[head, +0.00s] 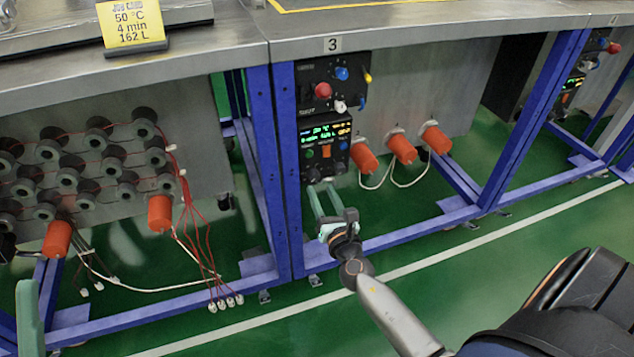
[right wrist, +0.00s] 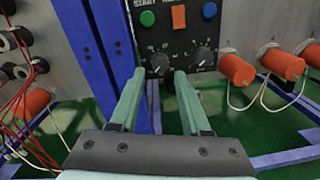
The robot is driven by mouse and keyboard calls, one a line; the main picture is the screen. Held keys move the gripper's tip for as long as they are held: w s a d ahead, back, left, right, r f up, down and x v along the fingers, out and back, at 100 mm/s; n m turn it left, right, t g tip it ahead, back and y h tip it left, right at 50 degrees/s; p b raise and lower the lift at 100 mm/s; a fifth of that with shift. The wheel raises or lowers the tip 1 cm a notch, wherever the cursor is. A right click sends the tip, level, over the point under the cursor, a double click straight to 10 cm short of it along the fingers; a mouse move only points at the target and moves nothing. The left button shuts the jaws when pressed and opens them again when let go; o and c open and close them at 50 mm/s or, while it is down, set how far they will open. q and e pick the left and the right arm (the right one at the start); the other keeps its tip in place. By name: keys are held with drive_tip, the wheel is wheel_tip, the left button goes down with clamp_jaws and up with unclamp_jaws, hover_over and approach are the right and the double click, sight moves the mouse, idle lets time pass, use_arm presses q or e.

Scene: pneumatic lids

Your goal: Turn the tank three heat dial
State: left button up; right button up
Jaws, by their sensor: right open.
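The black control panel (head: 303,143) of tank three, under the "3" label (head: 333,44), has two black dials along its bottom. The left dial (right wrist: 160,63) and the right dial (right wrist: 202,58) show in the right wrist view; their lettering is too small to read, so I cannot tell which is heat. My right gripper (head: 322,187) is open and empty, just below and in front of the panel. In the right wrist view its green fingers (right wrist: 160,74) point at the left dial, one on each side of it in the picture, apparently short of it. Only one green finger of my left gripper (head: 28,318) shows.
A blue frame post (head: 264,165) stands just left of the panel. Orange cylinders (head: 402,148) with white cables sit to its right. Red wires (head: 200,235) hang at left. A yellow job card (head: 132,22) reads 50 °C, 4 min, 162 L. The green floor in front is open.

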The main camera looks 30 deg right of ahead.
sight(315, 178)
drive_tip(key=shift+x, duration=2.3)
clamp_jaws()
